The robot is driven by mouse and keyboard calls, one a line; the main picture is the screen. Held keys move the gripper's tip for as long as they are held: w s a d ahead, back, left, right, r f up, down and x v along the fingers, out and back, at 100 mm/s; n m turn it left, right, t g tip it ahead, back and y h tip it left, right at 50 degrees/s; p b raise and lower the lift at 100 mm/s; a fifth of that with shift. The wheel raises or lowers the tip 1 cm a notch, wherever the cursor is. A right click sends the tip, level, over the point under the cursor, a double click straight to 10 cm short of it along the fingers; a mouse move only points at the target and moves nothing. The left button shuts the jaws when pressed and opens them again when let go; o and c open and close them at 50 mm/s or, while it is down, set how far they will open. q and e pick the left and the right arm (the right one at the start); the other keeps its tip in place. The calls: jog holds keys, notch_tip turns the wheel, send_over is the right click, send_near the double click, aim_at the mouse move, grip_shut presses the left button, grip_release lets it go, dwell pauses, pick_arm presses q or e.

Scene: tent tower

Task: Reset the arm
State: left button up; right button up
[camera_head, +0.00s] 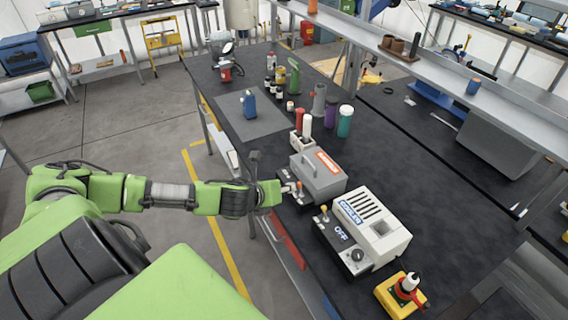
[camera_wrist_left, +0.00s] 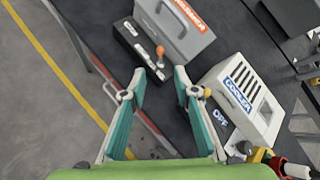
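My left arm comes in from the left in the head view, and its gripper (camera_head: 286,189) is at the table's left edge, beside the grey machine (camera_head: 320,174) with the orange label. In the left wrist view the gripper (camera_wrist_left: 158,76) is open, with nothing between its fingers. An orange-tipped lever (camera_wrist_left: 160,52) on the black control box (camera_wrist_left: 133,42) of the grey machine shows just beyond the fingertips. The white cooler (camera_head: 370,222) stands nearer me, with an "OFF" display on its black front. My right gripper is not in view.
The black table (camera_head: 430,170) holds bottles, a blue can (camera_head: 249,104), a green cylinder (camera_head: 345,121) and a yellow box (camera_head: 398,294) with a red-and-white top. A long shelf (camera_head: 450,75) runs along the right. Floor left of the table is open, marked by a yellow line (camera_head: 215,215).

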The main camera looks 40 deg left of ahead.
pick_arm(q)
jog(key=s+d+f+n+g+h, duration=0.1)
jog(key=s+d+f+n, duration=0.15)
jog(key=d, duration=0.25)
jog(key=s+d+f+n, duration=0.1)
jog(key=s+d+n, duration=0.1)
jog(key=d+n, duration=0.25)
jog(key=s+d+f+n+g, duration=0.1)
jog(key=s+d+n+g, duration=0.3)
jog(key=s+n, duration=0.6)
jog(key=s+d+n+g, duration=0.2)
jog(key=s+d+n, duration=0.4)
jog(key=s+n, duration=0.35)
notch_tip(320, 180, down, 34)
jog(key=s+g+b, duration=0.1)
jog(key=s+b, duration=0.2)
jog(key=b, duration=0.5)
jog(key=s+a+f+b, duration=0.1)
jog(key=s+f+b, duration=0.2)
jog(key=s+f, duration=0.5)
jog(key=s+a+f+g+b, duration=0.1)
jog(key=s+a+f+b, duration=0.1)
jog(key=s+f, duration=0.6)
notch_tip(320, 180, down, 7)
jog(key=shift+s+f+h+b, duration=0.1)
jog(key=shift+s+h+b, duration=0.25)
jog(key=shift+b, duration=0.4)
